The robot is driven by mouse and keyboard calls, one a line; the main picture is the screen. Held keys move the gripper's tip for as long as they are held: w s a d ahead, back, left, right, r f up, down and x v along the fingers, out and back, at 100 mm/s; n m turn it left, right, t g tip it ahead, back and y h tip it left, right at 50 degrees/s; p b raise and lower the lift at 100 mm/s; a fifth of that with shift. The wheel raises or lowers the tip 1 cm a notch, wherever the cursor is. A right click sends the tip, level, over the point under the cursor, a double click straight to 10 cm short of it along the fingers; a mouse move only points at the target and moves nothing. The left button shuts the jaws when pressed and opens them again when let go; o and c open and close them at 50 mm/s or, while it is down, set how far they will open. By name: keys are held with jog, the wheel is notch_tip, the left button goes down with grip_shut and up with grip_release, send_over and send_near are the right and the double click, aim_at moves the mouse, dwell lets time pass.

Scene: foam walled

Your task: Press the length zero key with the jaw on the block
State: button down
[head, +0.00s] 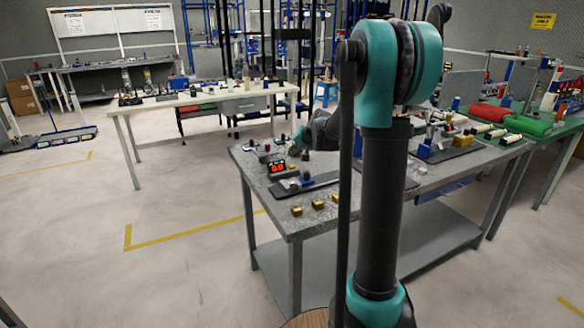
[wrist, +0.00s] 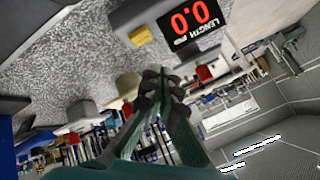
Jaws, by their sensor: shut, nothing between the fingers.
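A length readout (head: 277,168) with red digits stands on the grey bench. In the wrist view the readout (wrist: 191,19) appears upside down, labelled LENGTH, and reads 0.0. A yellow key-like piece (wrist: 140,35) sits on the grey housing beside it. My gripper (wrist: 163,78) has its fingertips together and empty, below the readout in the picture and apart from it. In the head view my gripper (head: 297,139) is small, above the back of the bench. I cannot tell whether the jaw touches a block.
Several brass-coloured blocks (head: 317,204) lie along the bench's front edge. A cream piece (wrist: 128,86) and a red piece (wrist: 204,73) show near my fingers in the wrist view. Another dark tray (head: 447,152) with parts is on the right. My arm hides the middle bench.

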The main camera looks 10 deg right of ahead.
jog(key=shift+r, duration=1.25)
